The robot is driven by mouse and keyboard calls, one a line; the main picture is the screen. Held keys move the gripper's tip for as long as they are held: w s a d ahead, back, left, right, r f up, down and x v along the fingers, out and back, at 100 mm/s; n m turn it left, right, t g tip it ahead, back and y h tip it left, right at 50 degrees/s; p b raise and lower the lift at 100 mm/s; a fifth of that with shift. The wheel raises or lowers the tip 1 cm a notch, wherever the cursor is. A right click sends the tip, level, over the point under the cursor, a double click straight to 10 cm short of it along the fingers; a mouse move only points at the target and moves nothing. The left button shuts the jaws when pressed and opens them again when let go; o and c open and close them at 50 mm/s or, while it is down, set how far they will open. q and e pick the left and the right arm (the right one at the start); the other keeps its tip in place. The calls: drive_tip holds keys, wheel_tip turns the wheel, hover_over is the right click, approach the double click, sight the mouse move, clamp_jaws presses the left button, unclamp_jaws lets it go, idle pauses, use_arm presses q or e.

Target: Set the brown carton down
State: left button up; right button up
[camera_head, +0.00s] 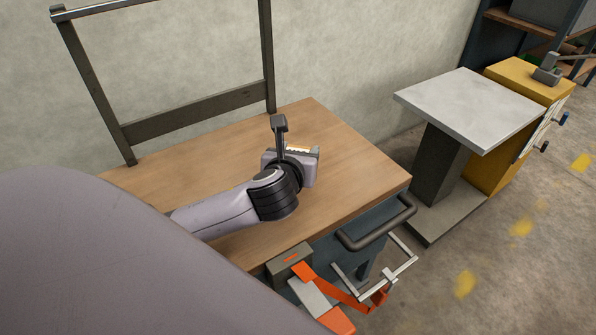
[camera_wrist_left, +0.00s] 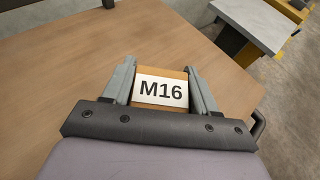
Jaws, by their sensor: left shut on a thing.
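The brown carton (camera_wrist_left: 161,74) shows in the left wrist view with a white label reading M16. My left gripper (camera_wrist_left: 162,88) is shut on it, one finger on each side. In the head view my left gripper (camera_head: 303,153) is over the wooden bench top (camera_head: 340,165), and only a small strip of the carton shows past it. I cannot tell whether the carton touches the bench top. My right gripper is not in view.
The bench top is bare around the gripper. A dark metal frame (camera_head: 195,110) stands at its back edge. A grey-topped pedestal (camera_head: 470,105) and a yellow cabinet (camera_head: 510,85) stand to the right. Orange and grey hardware (camera_head: 320,295) is at the bench's front.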

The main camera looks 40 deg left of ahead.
use_arm(q)
wheel_tip(320, 180, down, 4)
drive_tip(key=shift+f+b, duration=0.15)
drive_tip(key=shift+b, duration=0.5)
drive_tip(key=o, duration=1.3)
drive_tip(key=shift+f, duration=0.15)
drive_tip(key=shift+s+d+r, duration=0.15)
drive_tip(key=shift+s+r, duration=0.15)
drive_tip(key=p+v, duration=0.2)
drive_tip(key=v, duration=0.9)
drive_tip(key=shift+s+d, duration=0.1)
